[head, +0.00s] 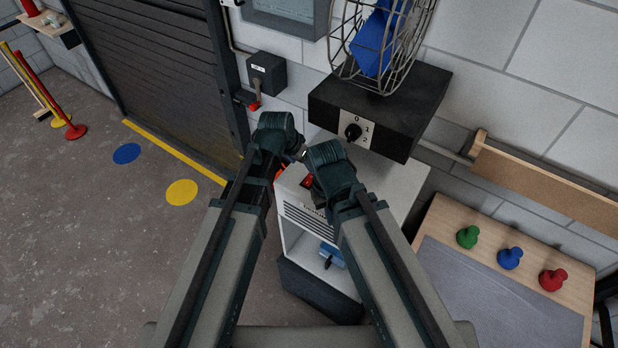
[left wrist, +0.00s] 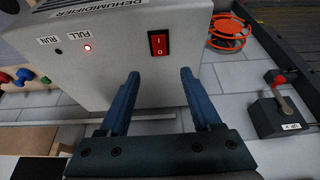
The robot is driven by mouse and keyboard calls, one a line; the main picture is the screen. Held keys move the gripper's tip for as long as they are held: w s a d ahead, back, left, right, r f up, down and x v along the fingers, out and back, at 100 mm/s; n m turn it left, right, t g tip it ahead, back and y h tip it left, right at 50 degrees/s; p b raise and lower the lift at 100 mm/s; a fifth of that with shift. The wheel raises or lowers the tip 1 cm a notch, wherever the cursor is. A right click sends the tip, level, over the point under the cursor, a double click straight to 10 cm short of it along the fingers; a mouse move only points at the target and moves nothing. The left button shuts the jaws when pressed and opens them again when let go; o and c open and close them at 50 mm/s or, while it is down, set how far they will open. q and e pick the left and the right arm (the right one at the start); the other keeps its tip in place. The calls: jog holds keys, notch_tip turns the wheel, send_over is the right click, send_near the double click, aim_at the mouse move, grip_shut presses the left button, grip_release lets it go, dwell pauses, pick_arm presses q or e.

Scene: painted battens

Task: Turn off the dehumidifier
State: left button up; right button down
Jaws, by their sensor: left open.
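The dehumidifier is a pale box, seen in the head view (head: 404,185) below the fan and close up in the left wrist view (left wrist: 110,75). Its panel carries a red rocker switch (left wrist: 158,44) marked I and O, with the O mark on the side nearer my fingers in the picture. I cannot tell which side is pressed.
A caged fan on a black box (head: 385,105) with a 0-1-2 knob overhangs the dehumidifier. A grey wall box with a red-tipped lever (head: 266,75) is to its left. A board with coloured knobs (head: 510,258) is at right.

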aim_at(311, 177)
pick_arm(q)
jog(key=b+x, duration=0.9)
jog(key=x, duration=0.2)
jog(key=shift+w+d+f+b, duration=0.1)
jog(key=shift+f+b, duration=0.15)
jog(key=shift+b, duration=0.1)
jog(key=shift+r, duration=0.1)
